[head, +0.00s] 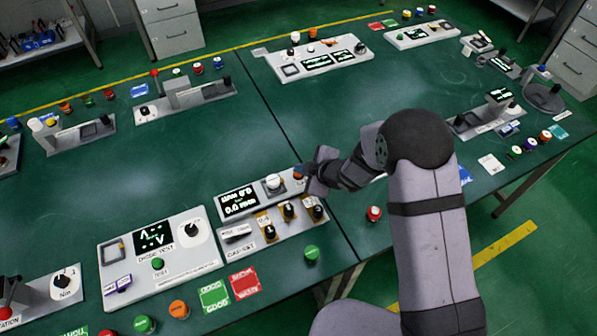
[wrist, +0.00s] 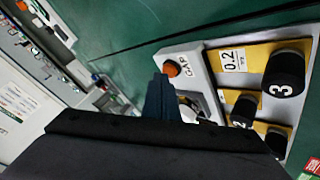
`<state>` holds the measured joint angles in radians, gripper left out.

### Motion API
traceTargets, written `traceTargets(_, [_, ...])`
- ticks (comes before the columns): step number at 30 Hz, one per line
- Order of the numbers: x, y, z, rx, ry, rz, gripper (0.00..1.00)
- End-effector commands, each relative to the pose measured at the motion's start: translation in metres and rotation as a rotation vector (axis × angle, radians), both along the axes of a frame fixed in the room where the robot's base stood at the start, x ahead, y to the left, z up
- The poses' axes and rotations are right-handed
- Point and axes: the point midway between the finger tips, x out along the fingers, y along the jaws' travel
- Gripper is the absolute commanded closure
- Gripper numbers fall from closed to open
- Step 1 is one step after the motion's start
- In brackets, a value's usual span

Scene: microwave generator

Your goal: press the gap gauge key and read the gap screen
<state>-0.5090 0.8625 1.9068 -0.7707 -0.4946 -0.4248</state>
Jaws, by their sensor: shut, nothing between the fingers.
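The gap gauge key is an orange-red round button (wrist: 171,69) beside the label "GAP" in the wrist view. My gripper (wrist: 159,82) is shut and empty, its dark blue tips close beside the key. I cannot tell whether they touch it. In the head view my gripper (head: 305,176) is over the right end of the gauge panel (head: 281,238) and mostly hides the key there. The gap screen (head: 238,202) is black with two lines of white digits. They look like 0.0 values, but are too small to read surely.
Several black knobs (head: 288,210) on yellow plates and a white round knob (head: 273,182) stand close to my gripper. A tester panel (head: 160,255) lies to the left. A red button (head: 374,213) stands to the right.

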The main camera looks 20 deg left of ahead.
Motion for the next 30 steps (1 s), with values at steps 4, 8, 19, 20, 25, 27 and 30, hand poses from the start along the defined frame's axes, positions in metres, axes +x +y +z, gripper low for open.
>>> traceTargets(4, [0.000,0.000,-0.003,-0.002,0.002,0.000,1.00])
traceTargets(8, [-0.001,-0.001,-0.003,-0.002,0.002,-0.001,1.00])
traceTargets(19, [-0.001,-0.001,0.005,-0.002,0.002,0.000,1.00])
traceTargets(20, [-0.001,-0.001,0.006,-0.003,0.002,-0.001,1.00])
traceTargets(25, [0.000,-0.001,0.015,-0.002,0.002,0.000,1.00])
traceTargets(27, [0.000,-0.001,0.017,-0.002,0.002,0.000,1.00])
traceTargets(30, [0.000,-0.001,0.017,-0.002,0.002,0.000,1.00])
